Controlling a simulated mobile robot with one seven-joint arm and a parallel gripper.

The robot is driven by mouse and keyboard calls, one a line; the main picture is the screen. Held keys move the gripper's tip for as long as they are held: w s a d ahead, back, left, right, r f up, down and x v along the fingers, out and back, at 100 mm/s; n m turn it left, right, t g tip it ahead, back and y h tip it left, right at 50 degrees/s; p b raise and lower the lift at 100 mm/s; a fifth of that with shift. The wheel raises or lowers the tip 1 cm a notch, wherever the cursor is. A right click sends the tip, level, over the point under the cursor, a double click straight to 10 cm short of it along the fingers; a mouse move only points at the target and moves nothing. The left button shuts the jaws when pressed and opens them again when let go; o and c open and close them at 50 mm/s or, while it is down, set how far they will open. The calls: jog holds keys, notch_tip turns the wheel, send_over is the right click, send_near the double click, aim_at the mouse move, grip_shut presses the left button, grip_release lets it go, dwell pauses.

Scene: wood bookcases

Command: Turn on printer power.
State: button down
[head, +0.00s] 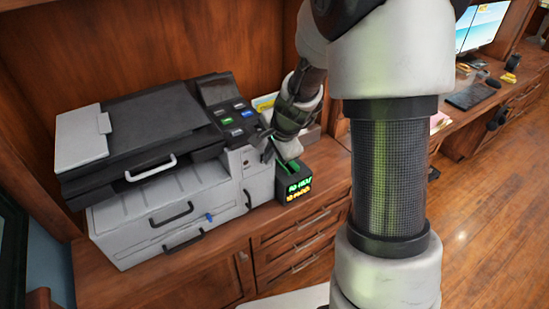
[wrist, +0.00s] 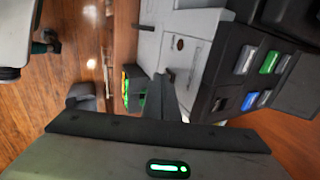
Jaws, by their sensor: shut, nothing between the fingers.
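The printer (head: 150,150) stands on the wooden counter at left in the head view, light grey with a dark top. Its control panel with grey, green and blue buttons (head: 237,132) is at its right end. Below the panel is a pale front face with a small dark round spot (head: 246,164); a similar spot shows in the wrist view (wrist: 180,44). I cannot tell whether it is the power button. My gripper (head: 268,143) is shut and empty, close in front of this pale face. Its fingers (wrist: 167,88) point at the printer in the wrist view; contact is unclear.
A dark box with glowing green and orange text (head: 292,187) stands on the counter just right of the printer, close under my gripper. A tray with papers (head: 265,103) is behind. A desk with a monitor (head: 480,25) is at far right. Wood floor is open at right.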

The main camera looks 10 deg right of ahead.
jog(key=shift+w, duration=0.1)
jog(key=shift+w+a+r, duration=0.1)
jog(key=shift+w+r, duration=0.1)
jog(key=shift+w, duration=0.15)
jog(key=shift+r, duration=0.1)
jog(key=shift+r+p, duration=0.7)
jog(key=shift+p, duration=0.15)
jog(key=shift+s, duration=0.1)
